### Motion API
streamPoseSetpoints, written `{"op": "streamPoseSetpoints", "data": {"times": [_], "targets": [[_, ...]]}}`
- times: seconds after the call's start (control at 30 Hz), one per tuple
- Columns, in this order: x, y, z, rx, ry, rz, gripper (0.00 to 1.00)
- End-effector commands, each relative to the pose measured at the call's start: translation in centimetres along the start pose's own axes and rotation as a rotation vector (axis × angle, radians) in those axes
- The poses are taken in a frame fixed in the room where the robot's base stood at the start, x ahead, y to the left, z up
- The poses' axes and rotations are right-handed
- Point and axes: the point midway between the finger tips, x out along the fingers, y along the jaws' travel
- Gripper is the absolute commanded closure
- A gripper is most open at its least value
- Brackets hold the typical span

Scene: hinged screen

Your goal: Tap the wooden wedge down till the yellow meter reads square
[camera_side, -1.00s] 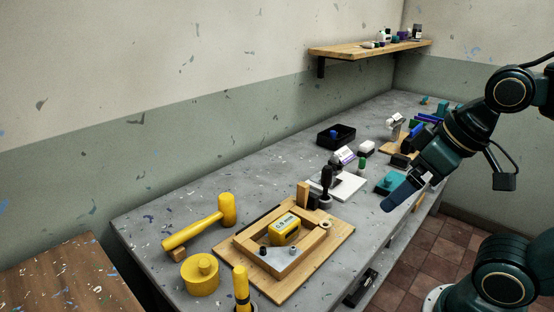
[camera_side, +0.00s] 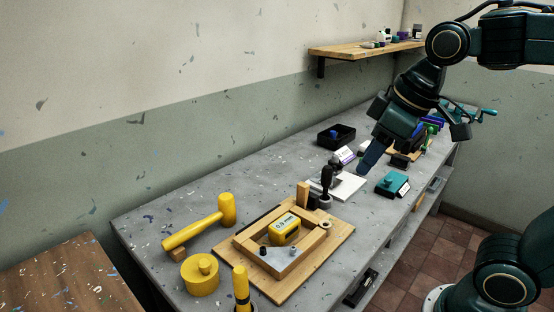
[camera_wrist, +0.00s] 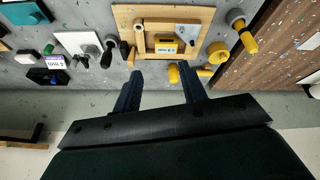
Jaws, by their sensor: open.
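The yellow meter (camera_side: 285,230) sits inside a wooden frame (camera_side: 326,244) on a wooden board on the bench. Its small display shows digits that look like 0.9 mm. A wooden wedge (camera_side: 303,194) stands upright at the back corner of the frame. In the wrist view the meter (camera_wrist: 166,46) faces up within the frame. A yellow mallet (camera_side: 205,225) lies left of the board, its head toward the back. My gripper (camera_side: 369,160) is open and empty, above the bench to the right of the frame. Its two fingers (camera_wrist: 161,85) show apart in the wrist view.
A black-handled tool (camera_side: 327,180) stands close behind the frame, near a white pad (camera_side: 350,188). A teal block (camera_side: 392,183) and black tray (camera_side: 336,137) are farther back.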

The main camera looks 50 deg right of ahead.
Motion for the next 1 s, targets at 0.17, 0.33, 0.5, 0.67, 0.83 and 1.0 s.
{"op": "streamPoseSetpoints", "data": {"times": [0.17, 0.33, 0.5, 0.67, 0.83, 1.0], "targets": [[0.7, 0.1, -4.2, -0.131, -0.04, -0.022, 0.58], [1.9, -0.1, -8.0, -0.255, -0.075, -0.044, 0.58], [3.6, -0.5, -11.6, -0.38, -0.108, -0.069, 0.58], [5.6, -1.1, -14.9, -0.498, -0.136, -0.095, 0.58], [8.3, -1.9, -18.0, -0.624, -0.165, -0.125, 0.58], [11.4, -3.1, -20.8, -0.749, -0.193, -0.158, 0.58]]}}
